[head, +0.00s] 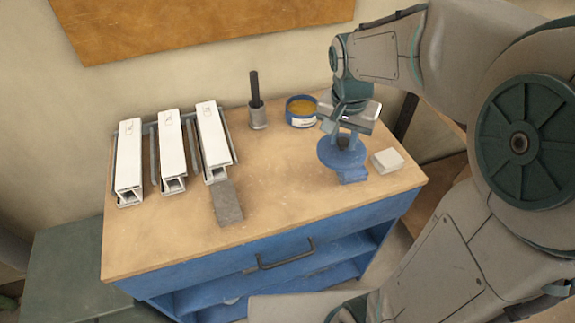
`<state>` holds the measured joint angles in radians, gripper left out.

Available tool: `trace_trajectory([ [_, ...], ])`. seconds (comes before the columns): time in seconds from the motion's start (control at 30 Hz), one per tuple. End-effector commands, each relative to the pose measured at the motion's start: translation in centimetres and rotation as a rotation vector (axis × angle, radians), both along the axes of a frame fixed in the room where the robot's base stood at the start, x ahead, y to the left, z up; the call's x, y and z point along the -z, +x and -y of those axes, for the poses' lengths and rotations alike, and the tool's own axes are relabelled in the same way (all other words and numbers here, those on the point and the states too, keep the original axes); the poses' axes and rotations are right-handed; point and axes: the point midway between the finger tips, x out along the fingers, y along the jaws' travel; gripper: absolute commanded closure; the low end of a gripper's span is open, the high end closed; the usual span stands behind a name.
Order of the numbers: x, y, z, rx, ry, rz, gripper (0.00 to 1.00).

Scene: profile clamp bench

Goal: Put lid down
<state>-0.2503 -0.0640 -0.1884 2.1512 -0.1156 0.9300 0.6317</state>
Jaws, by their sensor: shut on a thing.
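My gripper (343,138) points down over the right part of the bench, shut on what looks like the lid, a round blue disc (328,156). The fingertips meet near the disc's middle and are small and partly hidden by the hand. A blue block-like part (353,176) shows just below the disc's front edge. I cannot tell whether the disc touches it or is held above it. An open blue tin (302,121) with yellowish contents stands behind and left of my gripper, with no lid on it.
Several white profiles (129,155) lie on a rack at the left of the wooden bench top (275,195). A grey plate (227,204) lies in front of them. A metal cup (258,118) with a dark rod stands at the back. A pale block (387,161) lies at right. The middle front is clear.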

Motion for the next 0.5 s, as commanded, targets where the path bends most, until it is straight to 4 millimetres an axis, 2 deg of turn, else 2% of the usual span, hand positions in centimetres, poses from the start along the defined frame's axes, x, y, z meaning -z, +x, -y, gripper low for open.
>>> trace_trajectory([
  [0.17, 1.1, -0.2, -2.0, -0.011, -0.002, -0.002, 0.96],
  [0.5, 5.6, -0.9, -9.5, -0.011, -0.002, -0.004, 0.96],
])
